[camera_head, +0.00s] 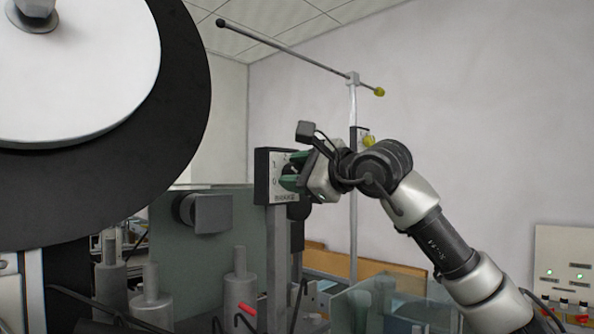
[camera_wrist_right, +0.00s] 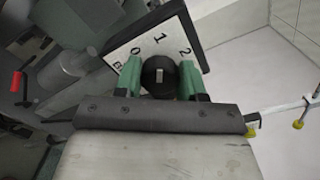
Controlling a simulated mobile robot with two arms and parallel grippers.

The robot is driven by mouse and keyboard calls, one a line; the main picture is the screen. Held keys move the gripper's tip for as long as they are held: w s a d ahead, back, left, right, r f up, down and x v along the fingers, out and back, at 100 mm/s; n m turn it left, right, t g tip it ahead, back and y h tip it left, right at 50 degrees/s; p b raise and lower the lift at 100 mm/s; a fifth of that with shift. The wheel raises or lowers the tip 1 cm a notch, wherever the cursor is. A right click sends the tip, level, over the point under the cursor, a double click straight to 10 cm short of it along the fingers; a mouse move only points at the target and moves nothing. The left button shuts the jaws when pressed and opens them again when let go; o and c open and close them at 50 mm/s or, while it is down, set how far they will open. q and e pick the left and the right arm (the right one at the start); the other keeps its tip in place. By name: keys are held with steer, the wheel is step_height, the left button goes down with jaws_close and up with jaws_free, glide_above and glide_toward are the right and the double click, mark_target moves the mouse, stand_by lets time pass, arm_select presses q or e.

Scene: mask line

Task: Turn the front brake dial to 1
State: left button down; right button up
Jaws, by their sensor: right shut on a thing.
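The front brake dial is a round black knob (camera_wrist_right: 160,78) on a white, dark-edged plate (camera_wrist_right: 124,52) marked 0, 1 and 2. In the right wrist view, my right gripper (camera_wrist_right: 160,82) has its two green fingers on either side of the knob, shut on it. A small pale mark on the knob's face points up in that view, roughly toward the 1. In the head view, the plate (camera_head: 264,176) stands on a grey post, and my right gripper (camera_head: 294,182) reaches it from the right, hiding most of the knob. My left gripper is not in view.
A large white and black reel (camera_head: 80,70) fills the upper left. Grey cylinders (camera_head: 240,285) and a red-handled lever (camera_head: 246,309) stand below the plate. A thin pole (camera_head: 353,220) with a crossbar rises behind my right arm. A control panel (camera_head: 565,262) is at the right.

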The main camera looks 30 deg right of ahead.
stand_by(0.4)
steer(key=o, duration=0.9)
steer(key=shift+s+d, duration=0.1)
steer(key=shift+s, duration=0.25)
steer(key=b+v, duration=0.3)
steer(key=v, duration=0.7)
steer(key=shift+r+b, duration=0.1)
steer(key=shift+b, duration=0.2)
